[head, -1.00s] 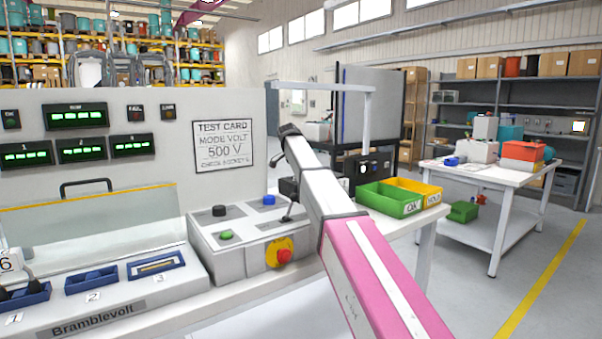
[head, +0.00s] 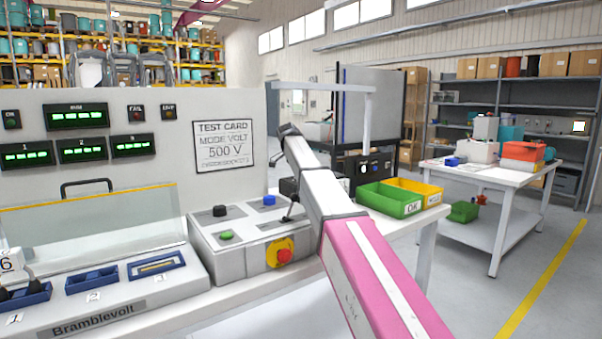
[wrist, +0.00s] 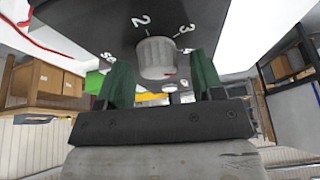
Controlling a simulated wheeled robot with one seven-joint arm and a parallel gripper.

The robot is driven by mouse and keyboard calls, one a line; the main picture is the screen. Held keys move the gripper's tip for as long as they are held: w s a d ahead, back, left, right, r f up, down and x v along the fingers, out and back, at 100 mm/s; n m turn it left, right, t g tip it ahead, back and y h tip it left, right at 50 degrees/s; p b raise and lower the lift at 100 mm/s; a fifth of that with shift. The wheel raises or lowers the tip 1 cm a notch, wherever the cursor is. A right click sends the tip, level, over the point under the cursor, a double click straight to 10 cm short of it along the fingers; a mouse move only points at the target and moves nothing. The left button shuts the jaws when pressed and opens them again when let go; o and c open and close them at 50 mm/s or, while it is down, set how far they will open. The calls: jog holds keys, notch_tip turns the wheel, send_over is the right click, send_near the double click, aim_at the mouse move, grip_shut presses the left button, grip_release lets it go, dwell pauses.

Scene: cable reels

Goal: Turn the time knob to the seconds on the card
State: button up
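The test card (head: 223,146) on the grey panel in the head view reads MODE VOLT and 500 V; its small bottom line is too blurred to read. In the wrist view a round grey knob (wrist: 155,56) sits on a dark panel face (wrist: 205,18), with the numerals 2 and 3 beside it and other lettering partly cut off. A small red mark shows at the knob's lower right edge. My gripper (wrist: 161,68) is open, its two green fingers either side of the knob with visible gaps. In the head view my gripper is hidden behind my arm.
A grey control box (head: 245,240) with a red stop button (head: 284,255) stands left of my arm. A green bin (head: 391,199) and yellow bin (head: 418,191) stand right of it. A clear hinged cover (head: 90,225) is at the left.

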jog(key=v, duration=1)
jog(key=shift+r, duration=0.4)
jog(key=shift+s, duration=0.1)
